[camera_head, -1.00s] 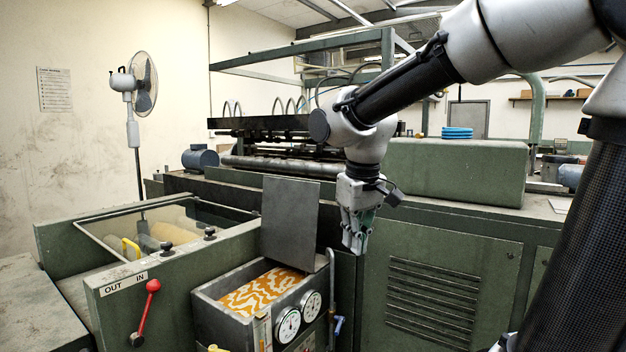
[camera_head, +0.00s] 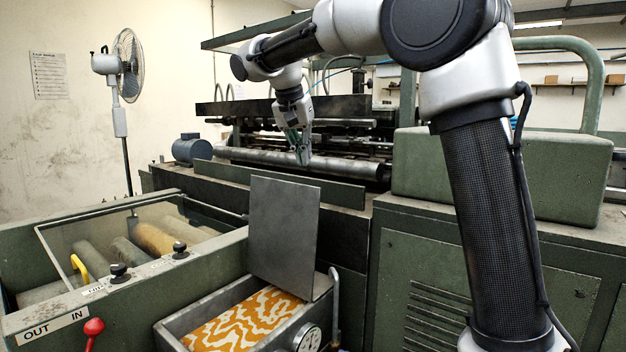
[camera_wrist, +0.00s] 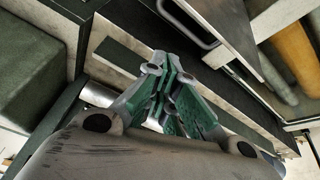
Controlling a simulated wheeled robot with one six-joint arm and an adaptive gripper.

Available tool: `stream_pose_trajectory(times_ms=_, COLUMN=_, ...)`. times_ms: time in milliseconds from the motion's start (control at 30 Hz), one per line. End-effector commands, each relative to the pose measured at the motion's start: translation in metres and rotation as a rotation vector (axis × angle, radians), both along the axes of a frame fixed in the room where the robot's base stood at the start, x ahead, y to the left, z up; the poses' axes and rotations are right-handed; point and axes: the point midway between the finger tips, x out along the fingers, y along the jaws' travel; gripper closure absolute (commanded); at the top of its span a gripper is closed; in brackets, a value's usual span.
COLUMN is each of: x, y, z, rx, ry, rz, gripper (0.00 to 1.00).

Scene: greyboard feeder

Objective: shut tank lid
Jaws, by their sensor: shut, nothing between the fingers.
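The tank (camera_head: 171,335) is a grey open box at the bottom of the head view, with orange and white marbled contents (camera_head: 240,318). Its lid (camera_head: 284,226) is a flat grey plate standing nearly upright at the tank's back edge, so the tank is open. My gripper (camera_head: 303,160) is shut and empty. It points down above the lid's top edge in the picture, apart from it, seemingly over the machine side behind it. In the wrist view my closed green-padded fingers (camera_wrist: 172,65) show, and a grey plate that looks like the lid (camera_wrist: 228,22) is at the top.
A glass-topped roller trough (camera_head: 62,238) with a yellow handle (camera_head: 79,268) lies left of the tank. A red-knobbed lever (camera_head: 93,327) stands in front. A dial gauge (camera_head: 309,340) is on the tank's front. The long machine roller (camera_head: 262,160) runs behind the lid.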

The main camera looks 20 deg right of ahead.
Motion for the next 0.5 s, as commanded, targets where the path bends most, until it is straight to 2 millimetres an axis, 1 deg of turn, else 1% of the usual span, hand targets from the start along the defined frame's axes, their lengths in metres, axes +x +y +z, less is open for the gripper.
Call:
stream_pose_trajectory(times_ms=33, x=0.001, y=-0.002, z=0.009, rx=0.006, ry=-0.023, rz=-0.051, gripper=1.0)
stream_pose_trajectory(times_ms=133, x=-0.001, y=-0.006, z=0.018, rx=0.015, ry=-0.054, rz=-0.157, gripper=1.0)
stream_pose_trajectory(times_ms=233, x=-0.005, y=-0.009, z=0.019, rx=0.021, ry=-0.067, rz=-0.241, gripper=1.0)
stream_pose_trajectory(times_ms=367, x=-0.007, y=-0.011, z=0.018, rx=0.031, ry=-0.079, rz=-0.308, gripper=1.0)
stream_pose_trajectory(times_ms=500, x=-0.005, y=-0.014, z=0.008, rx=0.035, ry=-0.082, rz=-0.326, gripper=1.0)
